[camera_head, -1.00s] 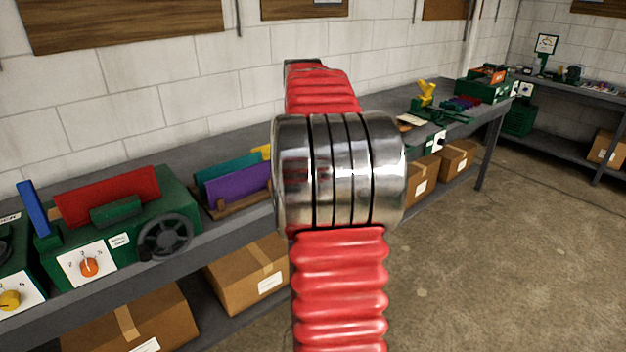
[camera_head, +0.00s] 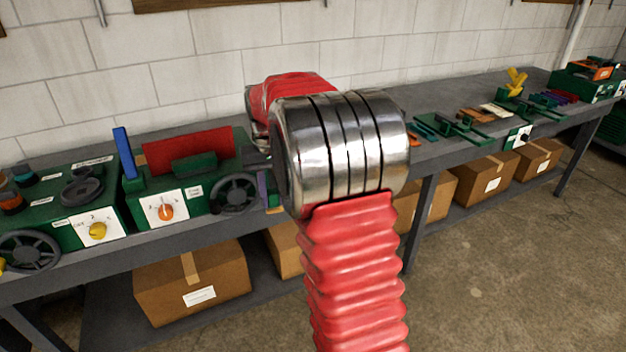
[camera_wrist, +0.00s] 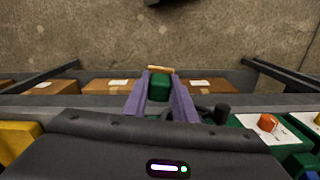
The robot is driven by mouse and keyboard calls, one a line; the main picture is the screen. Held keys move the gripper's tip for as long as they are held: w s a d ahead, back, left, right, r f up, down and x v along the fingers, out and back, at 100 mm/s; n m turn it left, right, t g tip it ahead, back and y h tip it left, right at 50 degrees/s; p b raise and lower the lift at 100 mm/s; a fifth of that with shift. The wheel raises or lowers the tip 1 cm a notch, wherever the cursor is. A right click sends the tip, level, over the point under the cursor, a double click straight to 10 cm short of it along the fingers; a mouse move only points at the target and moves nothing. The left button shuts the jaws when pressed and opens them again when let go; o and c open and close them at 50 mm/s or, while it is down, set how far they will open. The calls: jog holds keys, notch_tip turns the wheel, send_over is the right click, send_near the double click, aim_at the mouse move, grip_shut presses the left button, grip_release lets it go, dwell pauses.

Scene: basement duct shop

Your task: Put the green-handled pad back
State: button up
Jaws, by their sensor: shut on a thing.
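The wrist view shows my gripper (camera_wrist: 159,90) with its two purple fingers shut on a green block-shaped handle (camera_wrist: 159,88). A thin tan-orange edge (camera_wrist: 159,69) shows just beyond the handle, likely part of the held pad; the rest of the pad is hidden. The held piece appears over the bench's front edge, beside the green machine with the dark handwheel and the orange knob (camera_wrist: 267,122). In the head view my red arm and its metal joint hide most of the gripper, and the pad cannot be made out.
The green machine (camera_head: 145,190) carries a red plate (camera_head: 215,143), a blue upright (camera_head: 124,152) and a handwheel (camera_head: 235,194). Another green machine (camera_head: 60,215) stands left. Flat tools lie on the bench (camera_head: 375,120) at right. Boxes (camera_head: 195,282) sit below. A yellow thing (camera_wrist: 15,137) is near the gripper.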

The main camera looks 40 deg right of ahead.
jog(key=w+a+f+n, duration=0.1)
jog(key=a+f+n, duration=0.1)
jog(key=a, duration=0.8)
jog(key=w+a+f+n, duration=0.2)
jog(key=a+f, duration=0.1)
jog(key=a, duration=0.7)
jog(key=shift+a, duration=0.25)
